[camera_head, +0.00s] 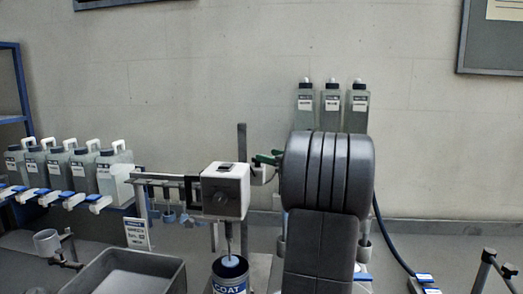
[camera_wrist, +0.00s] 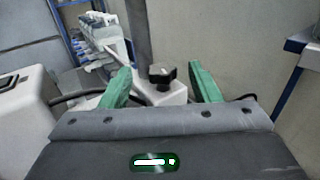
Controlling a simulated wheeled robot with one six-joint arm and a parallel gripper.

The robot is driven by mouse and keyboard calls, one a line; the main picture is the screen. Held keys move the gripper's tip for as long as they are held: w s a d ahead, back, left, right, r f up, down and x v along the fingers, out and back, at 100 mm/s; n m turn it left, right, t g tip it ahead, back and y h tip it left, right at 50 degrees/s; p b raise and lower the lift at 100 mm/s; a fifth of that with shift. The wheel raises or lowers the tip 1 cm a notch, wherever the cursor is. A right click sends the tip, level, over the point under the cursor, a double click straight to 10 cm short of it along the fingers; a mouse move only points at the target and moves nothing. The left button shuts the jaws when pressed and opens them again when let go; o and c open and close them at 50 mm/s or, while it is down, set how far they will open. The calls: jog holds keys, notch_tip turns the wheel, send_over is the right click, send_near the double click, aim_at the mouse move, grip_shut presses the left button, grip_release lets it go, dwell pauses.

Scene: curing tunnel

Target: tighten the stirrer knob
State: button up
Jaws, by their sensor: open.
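The stirrer knob (camera_wrist: 162,76) is a black lobed knob on a white clamp block (camera_wrist: 163,94) in the wrist view. My gripper (camera_wrist: 159,68) is open, its green fingers on either side of the knob with a gap at each side.
An upright grey post (camera_head: 242,140) stands close by my gripper. Three bottles (camera_head: 331,108) stand behind my arm. A grey bin (camera_head: 128,272) is at front left. A blue hose (camera_head: 388,240) runs at right.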

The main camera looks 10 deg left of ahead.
jog(key=shift+p+x, duration=0.4)
jog(key=shift+x, duration=1.8)
jog(key=shift+d, duration=0.1)
jog(key=shift+c, duration=0.3)
grip_shut()
jog(key=shift+o, duration=0.3)
grip_release()
jog(key=b+v, duration=0.3)
jog(key=v, duration=1)
jog(key=shift+s+d, duration=0.25)
jog(key=shift+d, duration=0.05)
